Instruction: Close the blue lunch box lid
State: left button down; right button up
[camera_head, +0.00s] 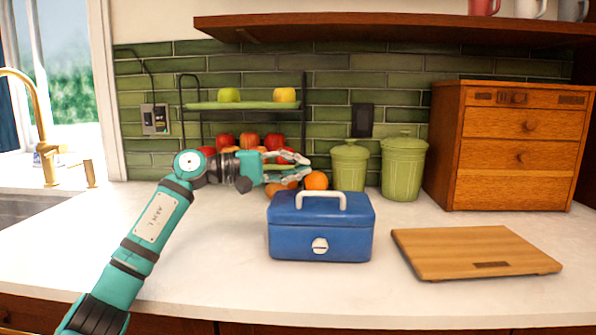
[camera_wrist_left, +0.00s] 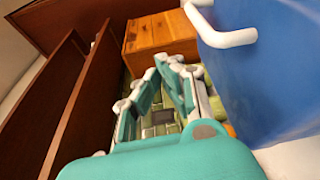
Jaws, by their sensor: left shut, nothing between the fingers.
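The blue lunch box (camera_head: 300,240) stands on the white counter, with a round white latch (camera_head: 320,246) on its front. Its lid (camera_head: 290,208) lies level on top, with a white handle (camera_head: 322,194) standing up from it. I see no gap between lid and box. My left gripper (camera_head: 304,160) is shut and empty, above and behind the box's left back corner in the head view. In the left wrist view the blue lunch box (camera_wrist_left: 250,85) fills the right side beside my left gripper (camera_wrist_left: 168,62). My right gripper is not in view.
A cutting board (camera_head: 460,250) lies right of the box. Behind it are an orange (camera_head: 316,181), green canisters (camera_head: 403,165) and a fruit rack (camera_head: 240,106). A wooden drawer cabinet (camera_head: 515,150) stands at the back right. The counter's front left is clear apart from my arm.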

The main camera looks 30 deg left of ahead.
pick_arm(q)
jog(key=shift+s+a+f+b, duration=0.2)
jog(key=shift+a, duration=0.35)
jog(key=shift+s+a+f+b, duration=0.15)
jog(key=shift+a+f+b, duration=0.05)
jog(key=shift+a, duration=0.35)
jog(key=f+b+v, duration=0.1)
jog(key=v, duration=0.6)
jog(key=shift+a+f, duration=0.2)
jog(key=shift+a, duration=0.1)
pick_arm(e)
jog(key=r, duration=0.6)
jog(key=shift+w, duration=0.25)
pick_arm(q)
jog(key=shift+s+f, duration=0.1)
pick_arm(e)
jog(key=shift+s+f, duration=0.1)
